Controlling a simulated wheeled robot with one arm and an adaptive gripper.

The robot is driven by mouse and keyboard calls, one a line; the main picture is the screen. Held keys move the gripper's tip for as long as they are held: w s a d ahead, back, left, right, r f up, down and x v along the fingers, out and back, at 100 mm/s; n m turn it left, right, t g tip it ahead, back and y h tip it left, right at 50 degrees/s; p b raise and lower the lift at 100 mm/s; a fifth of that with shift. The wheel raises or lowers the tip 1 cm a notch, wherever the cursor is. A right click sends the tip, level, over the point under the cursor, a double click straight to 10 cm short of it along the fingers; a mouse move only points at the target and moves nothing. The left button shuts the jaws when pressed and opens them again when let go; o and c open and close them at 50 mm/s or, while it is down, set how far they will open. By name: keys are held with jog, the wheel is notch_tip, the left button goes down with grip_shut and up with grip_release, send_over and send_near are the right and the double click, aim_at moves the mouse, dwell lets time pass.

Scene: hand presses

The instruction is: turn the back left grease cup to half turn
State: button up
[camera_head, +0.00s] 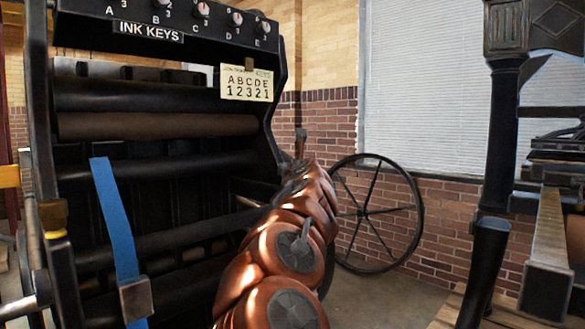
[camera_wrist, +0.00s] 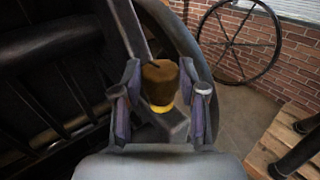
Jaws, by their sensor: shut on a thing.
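A brown-brass grease cup (camera_wrist: 160,82) with a yellow ring at its base stands on a dark bracket of the press in the wrist view. My gripper (camera_wrist: 160,70) is shut on this cup, one finger on each side. I see no clear mark of its turn angle. In the head view my copper-coloured arm reaches to the right side of the press and hides the fingers and this cup. Another grease cup (camera_head: 53,212) with a yellow ring sits on the press's left side frame, apart from my gripper.
The black press (camera_head: 150,101) fills the left, with an INK KEYS panel (camera_head: 148,33) and a code card (camera_head: 246,83). A blue strap (camera_head: 116,215) hangs in front. A spoked wheel (camera_head: 416,215) stands by the brick wall. Another machine (camera_head: 493,140) is at right; floor shows between.

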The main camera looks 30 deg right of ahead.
jog(key=shift+f, duration=0.15)
jog(key=o, duration=1.1)
jog(key=shift+o, duration=0.2)
jog(key=shift+s+a, duration=0.1)
jog(key=shift+s, duration=0.05)
jog(key=v, duration=1.1)
jog(key=shift+s+a, duration=0.2)
jog(key=shift+s, duration=0.15)
